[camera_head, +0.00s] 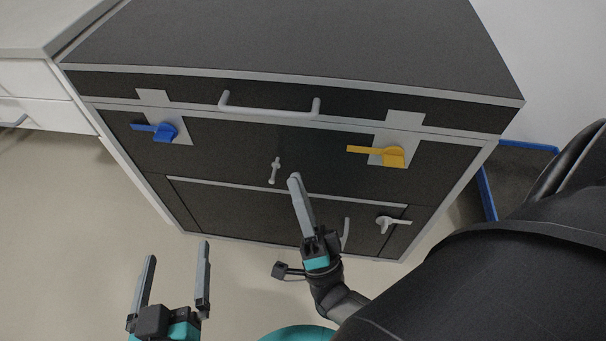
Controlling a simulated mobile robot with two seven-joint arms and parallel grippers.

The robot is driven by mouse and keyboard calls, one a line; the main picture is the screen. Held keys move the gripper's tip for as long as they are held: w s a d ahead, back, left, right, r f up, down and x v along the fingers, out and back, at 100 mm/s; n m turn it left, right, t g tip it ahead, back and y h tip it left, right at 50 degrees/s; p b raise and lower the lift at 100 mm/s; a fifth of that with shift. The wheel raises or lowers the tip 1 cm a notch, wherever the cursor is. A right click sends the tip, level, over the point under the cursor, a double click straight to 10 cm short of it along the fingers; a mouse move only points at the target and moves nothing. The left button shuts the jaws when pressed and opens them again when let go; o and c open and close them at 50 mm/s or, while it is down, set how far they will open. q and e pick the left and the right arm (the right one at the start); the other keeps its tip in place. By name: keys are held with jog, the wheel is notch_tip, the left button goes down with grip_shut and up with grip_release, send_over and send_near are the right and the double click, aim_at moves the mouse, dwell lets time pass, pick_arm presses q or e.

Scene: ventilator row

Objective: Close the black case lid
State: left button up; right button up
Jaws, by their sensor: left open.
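The black case (230,210) has grey edge trim and stands in the middle of the view. Its black lid (300,45) lies down over the body, with a grey handle (268,111) on its front edge. A blue latch (163,132) is at the front left and a yellow latch (392,156) at the front right, both below the lid seam. My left gripper (177,250) is open and empty, low in front of the case. My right gripper (294,180) is in front of the case's middle, below the handle. Its fingers overlap in this view, so its opening is unclear.
A small grey fitting (275,170) and a grey turn handle (392,223) are on the case front. A white drawer cabinet (35,90) stands at the left. A blue-edged dark bin or mat (520,175) lies at the right. Floor in front is clear.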

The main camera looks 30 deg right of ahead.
jog(key=shift+s+a+f+h, duration=0.15)
jog(key=shift+s+f+h, duration=0.15)
jog(key=shift+s+f, duration=0.7)
